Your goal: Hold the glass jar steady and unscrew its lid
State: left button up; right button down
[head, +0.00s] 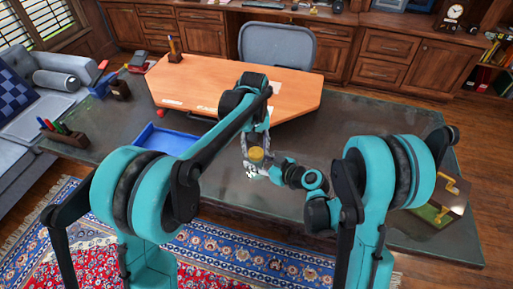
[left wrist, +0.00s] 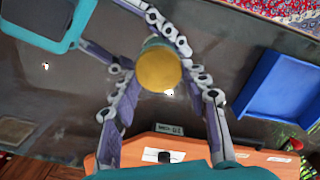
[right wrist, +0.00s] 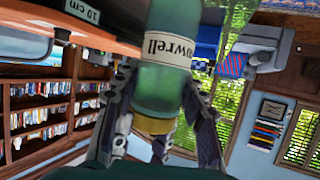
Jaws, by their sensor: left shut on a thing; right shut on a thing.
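The glass jar is greenish with a white label and a gold lid (head: 257,153). In the head view it is held upright above the dark desk, between my two grippers. My left gripper (left wrist: 158,70) comes from above, its fingers shut around the gold lid (left wrist: 159,69). My right gripper (right wrist: 160,105) comes from the side, its fingers shut on either side of the glass jar (right wrist: 163,88). The right wrist view is upside down, so the lid (right wrist: 155,125) shows below the glass. The fingers partly hide the jar, and I cannot tell how loose the lid is.
A blue tray (head: 168,141) lies on the desk left of the jar, and also shows in the left wrist view (left wrist: 277,85). An orange wooden board (head: 215,80) lies behind. A box with brass handles (head: 440,200) is at the right. Bare desk surrounds the jar.

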pick_arm(q)
jog(key=shift+w+r, duration=0.1)
dwell(0.6)
jog(key=shift+r, duration=1)
